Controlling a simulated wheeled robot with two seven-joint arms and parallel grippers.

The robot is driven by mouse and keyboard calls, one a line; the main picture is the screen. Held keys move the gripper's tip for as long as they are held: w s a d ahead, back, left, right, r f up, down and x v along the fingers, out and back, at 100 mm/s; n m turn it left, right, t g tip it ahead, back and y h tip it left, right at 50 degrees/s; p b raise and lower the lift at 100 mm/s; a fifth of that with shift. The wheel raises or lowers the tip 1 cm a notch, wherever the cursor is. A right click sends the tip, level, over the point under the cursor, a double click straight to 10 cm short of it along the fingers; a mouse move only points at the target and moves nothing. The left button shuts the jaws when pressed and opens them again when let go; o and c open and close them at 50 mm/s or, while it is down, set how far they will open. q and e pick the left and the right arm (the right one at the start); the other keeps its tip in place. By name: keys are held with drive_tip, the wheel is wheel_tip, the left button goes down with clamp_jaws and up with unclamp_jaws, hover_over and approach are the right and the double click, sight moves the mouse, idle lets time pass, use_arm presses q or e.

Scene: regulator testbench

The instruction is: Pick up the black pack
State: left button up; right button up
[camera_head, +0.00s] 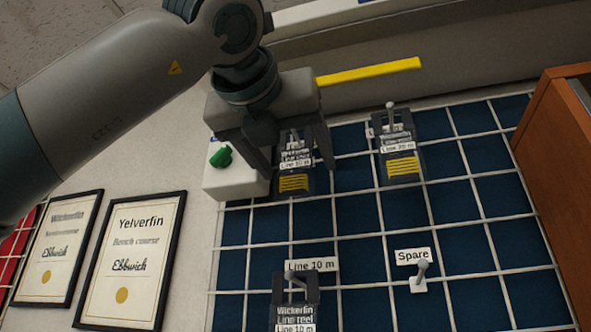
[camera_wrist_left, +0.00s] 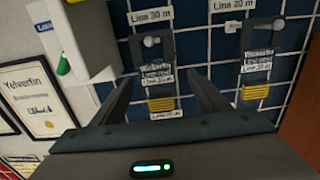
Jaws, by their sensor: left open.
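Several dark packs with white labels and yellow stripes hang on a blue gridded wall panel. One black pack (camera_head: 294,183) hangs left of centre and also shows in the wrist view (camera_wrist_left: 160,103). A second pack (camera_head: 401,165) hangs to its right, under a "Line 20 m" sign in the wrist view (camera_wrist_left: 256,91). A third pack (camera_head: 295,312), labelled "Line 10 m", is cut off at the bottom. My left gripper (camera_head: 297,170) is open, its fingers on either side of the first pack in the picture; contact cannot be told. My right gripper is not in view.
A white box with a green knob (camera_head: 220,157) sits just left of the first pack, close to my left finger. The "Spare" peg (camera_head: 421,272) is empty. A yellow bar (camera_head: 370,71) lies above. A wooden cabinet (camera_head: 565,170) stands right. Framed certificates (camera_head: 131,258) hang left.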

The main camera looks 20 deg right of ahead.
sight(301, 176)
use_arm(q)
drive_tip(key=shift+w+d, duration=0.2)
drive_tip(key=shift+w, duration=0.05)
drive_tip(key=shift+s+a, duration=0.1)
drive_tip(key=shift+w+d+r+p, duration=0.15)
drive_tip(key=shift+w+d+p, duration=0.15)
drive_tip(key=shift+w+p, duration=0.35)
drive_tip(key=p+x, duration=0.2)
drive_tip(key=x, duration=0.1)
drive_tip(key=shift+w+p, duration=0.2)
drive_tip(key=shift+p, duration=0.15)
drive_tip(key=shift+w+d+f, duration=0.2)
drive_tip(key=shift+d+f, duration=0.05)
drive_tip(key=shift+a, duration=0.1)
